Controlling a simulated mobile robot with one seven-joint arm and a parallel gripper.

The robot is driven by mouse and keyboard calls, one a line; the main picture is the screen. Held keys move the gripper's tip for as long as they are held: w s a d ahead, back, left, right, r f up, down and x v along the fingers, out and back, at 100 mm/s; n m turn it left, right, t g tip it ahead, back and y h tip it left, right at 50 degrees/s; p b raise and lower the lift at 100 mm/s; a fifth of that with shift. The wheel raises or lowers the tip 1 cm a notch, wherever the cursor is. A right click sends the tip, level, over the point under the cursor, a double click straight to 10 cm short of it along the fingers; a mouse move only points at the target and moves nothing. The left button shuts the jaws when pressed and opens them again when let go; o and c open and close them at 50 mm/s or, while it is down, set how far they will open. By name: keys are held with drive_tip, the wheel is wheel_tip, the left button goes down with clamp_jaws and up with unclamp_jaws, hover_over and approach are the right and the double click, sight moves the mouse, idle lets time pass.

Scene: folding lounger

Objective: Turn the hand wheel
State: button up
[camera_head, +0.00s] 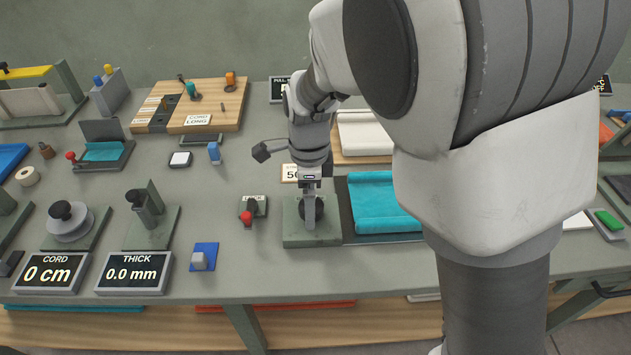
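My gripper (310,215) points down in front of a dark round wheel (322,206), which looks like the hand wheel. The wheel stands upright on a green-grey base plate (311,237) near the front of the bench. The gripper covers much of the wheel, and its fingers appear in line with it. I cannot tell whether they touch it or are closed. Another wheel, a light grey disc with a black knob (69,221), is on a plate at the left, far from my gripper.
Teal fabric (383,203) lies just right of the wheel's base. A small box with a red-knobbed lever (248,213) stands close on the left. CORD (50,272) and THICK (134,272) displays are at front left. My arm hides much of the right side.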

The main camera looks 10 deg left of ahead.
drive_tip(key=c, duration=1.4)
drive_tip(key=shift+o, duration=0.2)
drive_tip(key=shift+n, duration=0.3)
